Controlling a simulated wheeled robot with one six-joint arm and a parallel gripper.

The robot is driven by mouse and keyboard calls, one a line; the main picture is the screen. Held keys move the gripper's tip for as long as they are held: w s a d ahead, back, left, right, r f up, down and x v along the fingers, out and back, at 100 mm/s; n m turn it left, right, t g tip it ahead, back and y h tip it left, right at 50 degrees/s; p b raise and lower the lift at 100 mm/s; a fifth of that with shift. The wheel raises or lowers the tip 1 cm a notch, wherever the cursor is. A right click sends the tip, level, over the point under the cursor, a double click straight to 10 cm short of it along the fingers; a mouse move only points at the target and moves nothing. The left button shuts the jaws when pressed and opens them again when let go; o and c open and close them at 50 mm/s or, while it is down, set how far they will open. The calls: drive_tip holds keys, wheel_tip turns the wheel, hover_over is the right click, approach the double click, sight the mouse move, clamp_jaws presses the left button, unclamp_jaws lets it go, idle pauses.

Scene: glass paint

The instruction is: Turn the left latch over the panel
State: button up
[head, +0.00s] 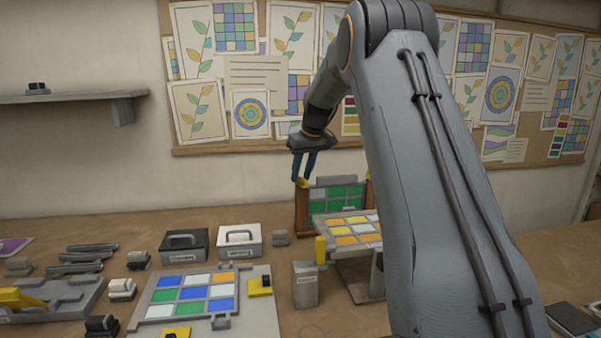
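A panel of green and pale panes (336,198) stands upright in a wooden frame behind the tilted stand. A small yellow left latch (303,183) sits at the top of the frame's left post (302,209). My gripper (303,177) points down with its two dark blue fingers apart, tips right at this latch. I cannot tell whether the fingers press on the latch or only stand around it. A bit of yellow at the right post (368,176) is mostly hidden by my arm. The latch's exact turn is too small to read.
A tilted stand with orange and white panes (352,229) is in front of the frame. A grey box (305,285) and a yellow post (320,250) stand nearby. Lidded boxes (239,242), a blue-and-white pane board (260,317) and several small tools fill the left bench.

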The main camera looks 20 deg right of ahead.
drive_tip(key=shift+a, duration=0.1)
clamp_jaws()
drive_tip(key=shift+n, duration=0.4)
drive_tip(key=n, duration=0.1)
drive_tip(key=n+y, duration=0.1)
drive_tip(key=n, duration=0.1)
drive_tip(key=shift+w+d+b, duration=0.1)
drive_tip(key=shift+d+b, duration=0.15)
drive_tip(key=shift+b, duration=0.1)
drive_tip(key=n+g+y, duration=0.1)
drive_tip(key=n, duration=0.2)
drive_tip(key=shift+w+d+n+y, duration=0.1)
drive_tip(key=shift+n+y, duration=0.2)
drive_tip(key=n, duration=0.2)
drive_tip(key=n+g, duration=0.1)
drive_tip(key=n, duration=0.1)
drive_tip(key=n+g+y, duration=0.1)
drive_tip(key=n, duration=0.1)
drive_tip(key=shift+w+d+n, duration=0.15)
drive_tip(key=shift+w+n, duration=0.1)
drive_tip(key=shift+n, duration=0.15)
drive_tip(key=shift+r+g, duration=0.1)
drive_tip(key=shift+g, duration=0.2)
unclamp_jaws()
